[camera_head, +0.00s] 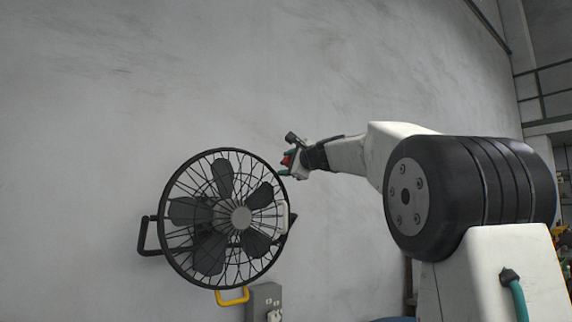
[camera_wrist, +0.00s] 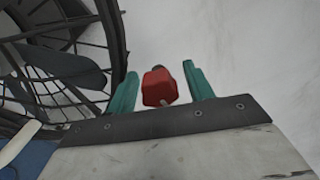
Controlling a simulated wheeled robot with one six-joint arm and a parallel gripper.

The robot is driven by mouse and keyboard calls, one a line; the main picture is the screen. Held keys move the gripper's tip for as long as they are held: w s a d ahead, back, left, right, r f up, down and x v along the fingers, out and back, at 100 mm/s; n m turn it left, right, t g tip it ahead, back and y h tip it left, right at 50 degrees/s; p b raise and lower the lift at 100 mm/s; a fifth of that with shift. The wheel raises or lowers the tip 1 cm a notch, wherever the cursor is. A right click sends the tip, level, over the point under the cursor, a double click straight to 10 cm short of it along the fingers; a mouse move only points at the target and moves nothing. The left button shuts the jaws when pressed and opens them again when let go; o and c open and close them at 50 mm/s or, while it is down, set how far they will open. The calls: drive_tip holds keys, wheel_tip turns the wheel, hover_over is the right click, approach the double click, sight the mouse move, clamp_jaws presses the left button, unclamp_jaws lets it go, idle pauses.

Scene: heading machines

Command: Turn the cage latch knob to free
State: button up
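A wall fan with a black wire cage (camera_head: 163,232) hangs on the wall in the head view; part of the cage (camera_wrist: 112,30) fills the left of the wrist view. A red faceted knob (camera_wrist: 158,87) lies between the two teal fingers of my gripper (camera_wrist: 162,88), with a small gap on each side. The gripper is open around it. In the head view my gripper (camera_head: 286,163) is at the cage's upper right, and a little red of the knob (camera_head: 287,158) shows. The knob's mount is mostly hidden.
A pale handle (camera_head: 285,217) is at the cage's right side, a yellow handle (camera_head: 233,297) below it and a black bracket (camera_head: 145,236) at left. A grey box (camera_head: 264,298) is on the wall below. The wall above is clear.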

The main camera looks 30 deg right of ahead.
drive_tip(key=s, duration=0.7)
drive_tip(key=shift+s, duration=0.4)
drive_tip(key=shift+d, duration=0.1)
drive_tip(key=s+a+f+n+g+y, duration=0.2)
drive_tip(key=s+a+f+n+g, duration=0.3)
drive_tip(key=a+f, duration=0.55)
drive_tip(key=s+a+f+n+g+y, duration=0.25)
drive_tip(key=s+a+f+n, duration=0.4)
drive_tip(key=a+f, duration=0.35)
drive_tip(key=s+a+f+n+g+h, duration=0.2)
drive_tip(key=s+f+n+g+h, duration=0.3)
drive_tip(key=s+f, duration=2.1)
drive_tip(key=s+n+g, duration=0.1)
drive_tip(key=n+g, duration=0.3)
drive_tip(key=n, duration=0.1)
drive_tip(key=shift+a, duration=0.2)
